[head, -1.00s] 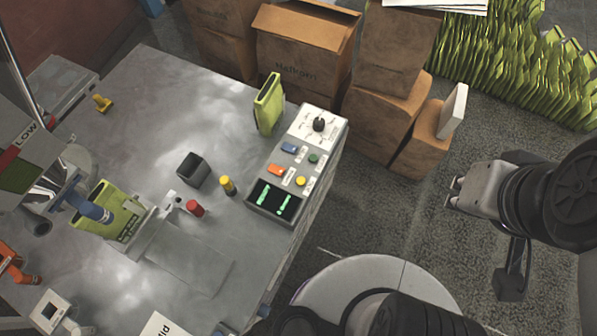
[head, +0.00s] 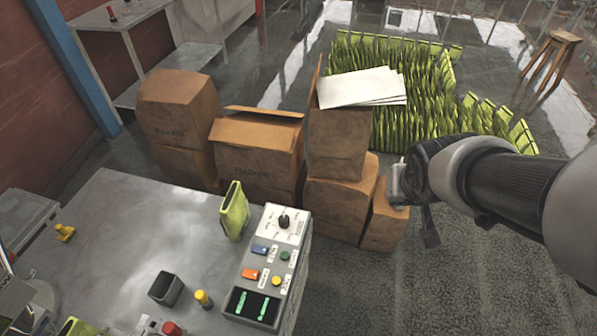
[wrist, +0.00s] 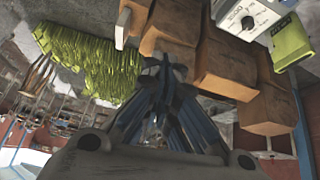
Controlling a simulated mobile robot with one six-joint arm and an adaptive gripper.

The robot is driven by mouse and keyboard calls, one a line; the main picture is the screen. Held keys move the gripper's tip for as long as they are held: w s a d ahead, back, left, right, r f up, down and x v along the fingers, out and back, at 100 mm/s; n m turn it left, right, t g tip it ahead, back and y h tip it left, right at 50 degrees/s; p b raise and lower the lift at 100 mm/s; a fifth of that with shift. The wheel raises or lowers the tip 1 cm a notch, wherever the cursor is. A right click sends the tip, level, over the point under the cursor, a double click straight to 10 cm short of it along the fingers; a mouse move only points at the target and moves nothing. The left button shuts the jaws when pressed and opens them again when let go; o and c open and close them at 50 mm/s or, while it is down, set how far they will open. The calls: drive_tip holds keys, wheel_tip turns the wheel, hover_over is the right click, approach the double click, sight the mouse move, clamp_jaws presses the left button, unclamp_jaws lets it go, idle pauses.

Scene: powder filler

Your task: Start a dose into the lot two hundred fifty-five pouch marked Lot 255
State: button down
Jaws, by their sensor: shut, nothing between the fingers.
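The grey control box (head: 244,285) stands at the table's right edge. It has a black knob (head: 284,221), blue, green, orange and yellow buttons, and a dark panel with green lit digits. A yellow-green pouch (head: 235,212) stands upright behind it. Another green pouch (head: 75,328) is cut off at the bottom left. I cannot read a lot number on either. My gripper (head: 394,184) is to the right of the box, beyond the table edge, near the cartons. In the wrist view my gripper (wrist: 165,68) is shut and empty; the control box (wrist: 252,14) shows at top right.
Brown cartons (head: 340,135) stand behind the table, with white sheets (head: 362,88) on top. Rows of green pouches (head: 400,105) fill the floor beyond. A dark cup (head: 166,289), a yellow-topped piece (head: 203,299) and a red knob (head: 171,328) are on the table (head: 140,230).

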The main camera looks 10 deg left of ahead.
drive_tip(key=w+a+f+n+y+p, duration=0.1)
drive_tip(key=w+a+f+p, duration=0.1)
drive_tip(key=w+a+f, duration=0.35)
drive_tip(key=n+g+y+p, duration=0.1)
drive_tip(key=g+y+p, duration=0.1)
drive_tip(key=y+p, duration=0.4)
hover_over(287, 253)
drive_tip(key=b, duration=0.1)
wheel_tip(287, 253, down, 21)
drive_tip(key=y, duration=0.1)
drive_tip(key=shift+r, duration=0.2)
drive_tip(key=shift+b, duration=0.3)
wheel_tip(287, 253, down, 9)
drive_tip(key=b, duration=0.6)
drive_tip(key=shift+r+b, duration=0.1)
drive_tip(key=shift+b, duration=0.25)
drive_tip(key=shift+f+b, duration=0.35)
drive_tip(key=shift+f, duration=0.1)
